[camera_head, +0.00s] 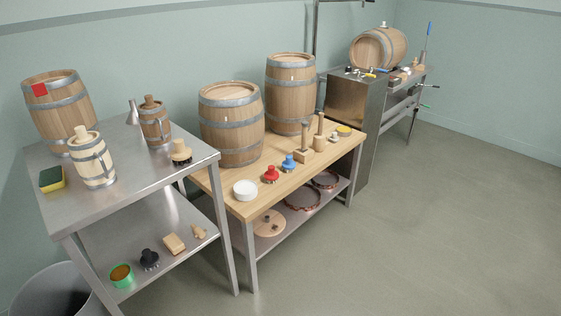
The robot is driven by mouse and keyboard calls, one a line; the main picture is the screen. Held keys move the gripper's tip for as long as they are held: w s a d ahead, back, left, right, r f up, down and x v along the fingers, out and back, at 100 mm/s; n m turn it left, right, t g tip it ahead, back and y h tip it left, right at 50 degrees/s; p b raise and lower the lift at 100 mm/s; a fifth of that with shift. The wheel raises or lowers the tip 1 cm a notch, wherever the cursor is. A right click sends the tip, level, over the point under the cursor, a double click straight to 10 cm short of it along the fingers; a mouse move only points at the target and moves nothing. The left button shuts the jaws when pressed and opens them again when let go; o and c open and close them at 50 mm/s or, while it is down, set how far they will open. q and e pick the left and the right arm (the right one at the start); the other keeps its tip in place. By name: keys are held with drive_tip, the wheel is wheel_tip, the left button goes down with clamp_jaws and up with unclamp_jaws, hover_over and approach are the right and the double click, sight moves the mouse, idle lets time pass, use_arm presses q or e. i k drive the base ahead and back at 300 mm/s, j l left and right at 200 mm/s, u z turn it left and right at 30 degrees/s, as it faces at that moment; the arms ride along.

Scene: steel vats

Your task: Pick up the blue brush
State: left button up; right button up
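A small blue brush (289,161) with a knob-like handle stands on the wooden-topped table (236,206), near its front edge in the middle of the head view. A similar red brush (271,174) stands just left of it, and a wooden block with an upright handle (302,156) is just to its right. The blue brush looks unobstructed from the front. Neither of my grippers shows in the head view.
Two large barrels (231,125) stand behind the brushes, and a white round item (245,190) lies to their left. A steel table (118,142) with mugs adjoins on the left. A steel cabinet (354,105) stands beyond. Open floor (420,220) lies to the right.

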sight(289, 165)
drive_tip(key=i+l+u, duration=0.15)
drive_tip(key=u, duration=0.3)
drive_tip(key=i+l+u, duration=0.1)
drive_tip(key=u, duration=0.4)
drive_tip(key=l+u, duration=0.45)
drive_tip(key=i+j, duration=0.05)
drive_tip(key=j, duration=0.05)
